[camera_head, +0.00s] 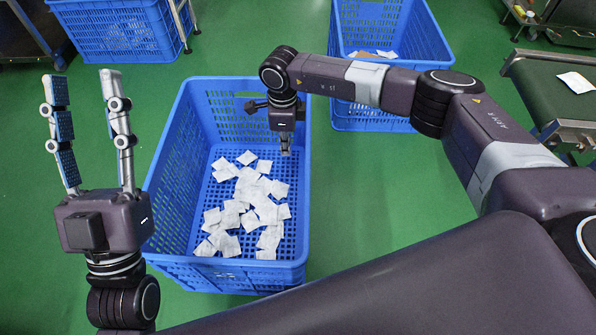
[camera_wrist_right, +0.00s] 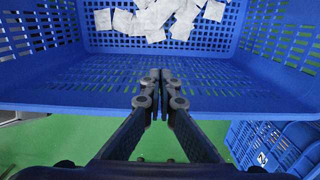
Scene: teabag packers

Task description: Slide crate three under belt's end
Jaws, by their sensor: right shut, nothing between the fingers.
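A blue crate (camera_head: 165,175) with many white teabags on its floor stands in the middle of the head view. Another blue crate (camera_head: 425,45) with a few white pieces stands behind it, and a third (camera_head: 115,35) is at the top left. I cannot tell which is crate three. The green belt (camera_head: 545,85) is at the right, apart from the crates. My right gripper (camera_head: 285,150) is shut and empty, pointing down over the middle crate's far right part; its fingers (camera_wrist_right: 160,85) overlap that crate's wall in the wrist view. My left gripper (camera_head: 84,90) is open, upright, left of the crate.
A white teabag (camera_head: 576,82) lies on the belt, whose metal frame (camera_head: 565,130) borders the floor. A machine (camera_head: 25,30) stands at the far left. Green floor (camera_head: 400,190) is clear right of the middle crate. A marked blue crate (camera_wrist_right: 260,150) shows lower right in the wrist view.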

